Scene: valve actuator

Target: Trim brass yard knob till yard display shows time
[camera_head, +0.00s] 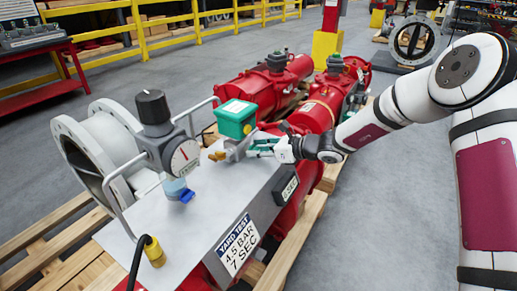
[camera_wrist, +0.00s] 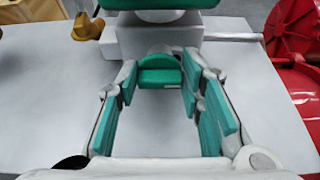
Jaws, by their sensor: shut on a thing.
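My gripper (camera_head: 262,147) reaches in from the right, low over the metal panel, just beside the green box (camera_head: 236,119). In the wrist view its teal-padded fingers (camera_wrist: 160,82) stand on both sides of a small green piece (camera_wrist: 160,70) and are shut on it, below the green box (camera_wrist: 150,14). A brass fitting (camera_head: 217,155) lies left of the gripper, apart from it; it also shows in the wrist view (camera_wrist: 87,27). I cannot tell whether it is the yard knob. A small dark display (camera_head: 290,187) sits on the panel's front face; its reading is too small to read.
A gauge (camera_head: 184,158) with a black knob (camera_head: 153,106) stands left on the panel (camera_head: 190,230), near a blue-handled valve (camera_head: 178,189). A yard test label (camera_head: 238,245) is on the front. Red actuator cylinders (camera_head: 318,112) lie behind and right. A wooden pallet (camera_head: 300,240) lies beneath.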

